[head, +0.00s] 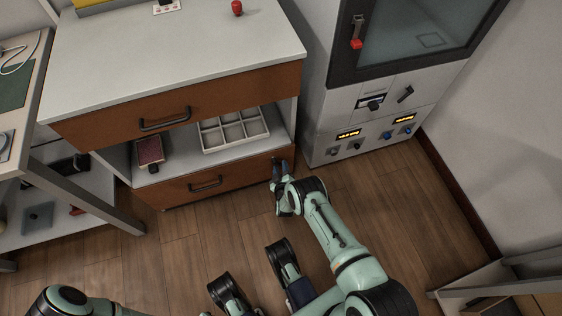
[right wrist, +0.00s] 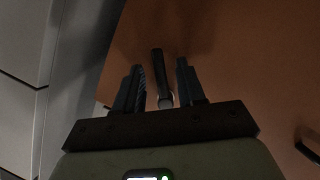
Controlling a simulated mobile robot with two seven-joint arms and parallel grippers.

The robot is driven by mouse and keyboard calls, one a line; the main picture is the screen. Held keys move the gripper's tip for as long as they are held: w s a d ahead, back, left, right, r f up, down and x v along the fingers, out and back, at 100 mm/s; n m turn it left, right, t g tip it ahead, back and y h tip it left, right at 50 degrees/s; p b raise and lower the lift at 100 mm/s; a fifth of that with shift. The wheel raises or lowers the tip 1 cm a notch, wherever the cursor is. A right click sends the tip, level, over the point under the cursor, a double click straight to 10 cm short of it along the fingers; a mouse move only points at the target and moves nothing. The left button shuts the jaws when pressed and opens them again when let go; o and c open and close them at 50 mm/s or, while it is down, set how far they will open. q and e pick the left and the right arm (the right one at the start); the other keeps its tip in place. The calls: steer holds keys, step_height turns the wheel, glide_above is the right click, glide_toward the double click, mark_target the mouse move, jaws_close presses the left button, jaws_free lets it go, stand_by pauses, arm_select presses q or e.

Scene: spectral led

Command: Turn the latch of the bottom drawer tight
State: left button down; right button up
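The bottom drawer (head: 240,177) has a brown front with a dark bar handle (head: 205,184), and it looks closed. My right gripper (head: 279,166) is at the right end of this front. In the right wrist view the latch (right wrist: 160,75) is a dark upright lever on the brown drawer front (right wrist: 235,70). It stands between the two spread fingers of my right gripper (right wrist: 158,85), with a visible gap on each side. In the head view the gripper hides the latch. My left gripper is not in view.
The upper drawer (head: 180,103) above looks closed. The shelf between holds a divided white tray (head: 234,130) and a dark red book (head: 150,150). A grey cabinet (head: 325,120) with knobs stands close on the right. Wooden floor is open in front.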

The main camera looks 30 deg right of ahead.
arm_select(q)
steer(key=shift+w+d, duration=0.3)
arm_select(e)
steer(key=shift+w+d+f, duration=0.1)
steer(key=shift+w+d, duration=0.05)
steer(key=shift+w, duration=0.1)
jaws_close()
